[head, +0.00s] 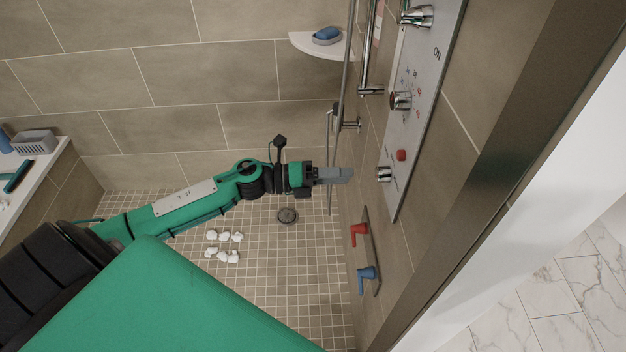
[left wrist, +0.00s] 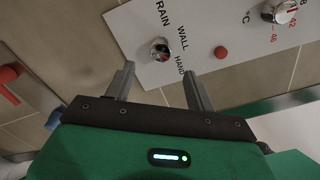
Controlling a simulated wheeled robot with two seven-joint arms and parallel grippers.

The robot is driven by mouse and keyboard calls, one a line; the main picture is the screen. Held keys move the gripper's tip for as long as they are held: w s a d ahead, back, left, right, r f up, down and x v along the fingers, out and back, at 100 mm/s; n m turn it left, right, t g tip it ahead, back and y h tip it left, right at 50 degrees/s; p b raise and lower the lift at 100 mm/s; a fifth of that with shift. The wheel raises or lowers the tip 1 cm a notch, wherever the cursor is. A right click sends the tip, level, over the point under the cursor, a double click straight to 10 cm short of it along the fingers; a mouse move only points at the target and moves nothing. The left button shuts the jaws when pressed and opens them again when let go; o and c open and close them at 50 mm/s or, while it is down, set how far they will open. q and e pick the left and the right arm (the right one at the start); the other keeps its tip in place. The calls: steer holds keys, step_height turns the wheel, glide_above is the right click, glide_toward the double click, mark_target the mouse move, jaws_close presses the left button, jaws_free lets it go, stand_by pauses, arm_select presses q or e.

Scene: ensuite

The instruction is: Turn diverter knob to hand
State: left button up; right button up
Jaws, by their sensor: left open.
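The diverter knob (head: 384,174) is a small round chrome knob at the low end of the pale control panel (head: 412,130). In the left wrist view the diverter knob (left wrist: 160,50) has the words RAIN, WALL and HAND beside it. I cannot tell which word it points at. My left gripper (head: 347,173) is level with the knob and a short way off it. In the left wrist view the open, empty fingers of my left gripper (left wrist: 159,74) stand either side of the line to the knob, without visible contact. My right gripper is not in view.
A red button (head: 401,155), a temperature knob (head: 400,100) and an upper knob (head: 418,16) share the panel. Red (head: 358,234) and blue (head: 367,279) levers sit below. A vertical rail (head: 343,75) stands close to my left gripper. White lumps (head: 222,248) lie on the floor.

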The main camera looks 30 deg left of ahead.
arm_select(q)
steer(key=shift+b+v, duration=0.55)
steer(key=shift+v, duration=2.35)
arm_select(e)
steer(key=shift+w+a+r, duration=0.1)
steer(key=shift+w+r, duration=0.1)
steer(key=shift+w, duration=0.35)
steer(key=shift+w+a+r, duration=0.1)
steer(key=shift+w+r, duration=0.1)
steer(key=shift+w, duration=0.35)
